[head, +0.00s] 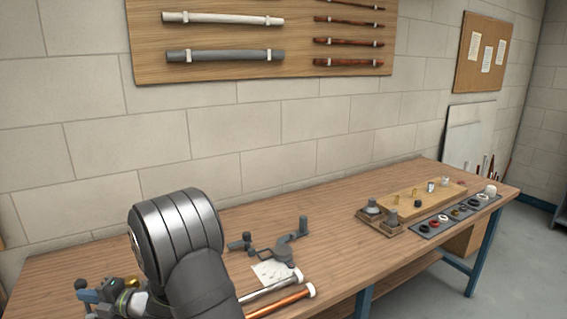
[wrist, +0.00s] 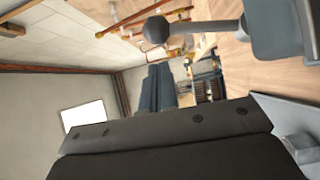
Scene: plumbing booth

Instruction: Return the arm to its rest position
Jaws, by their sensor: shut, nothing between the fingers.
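My arm fills the lower left of the head view, with a banded silver joint and a dark link over the left part of the wooden workbench (head: 330,230). The arm hides its own gripper tips there. In the wrist view my gripper (wrist: 285,120) shows as a large dark body with screws along the bottom and grey parts at the right. It is shut and nothing shows in its grasp. A grey rod with a ball end (wrist: 157,30) is close in front of the camera and joins a grey block (wrist: 275,32); I cannot tell whether it touches the gripper.
A grey tool (head: 290,245), a paper sheet (head: 272,272) and a copper pipe (head: 282,301) lie right of my arm. A blue-handled fitting (head: 95,296) is at the left. A wooden block (head: 410,202) and a parts tray (head: 455,215) stand farther right.

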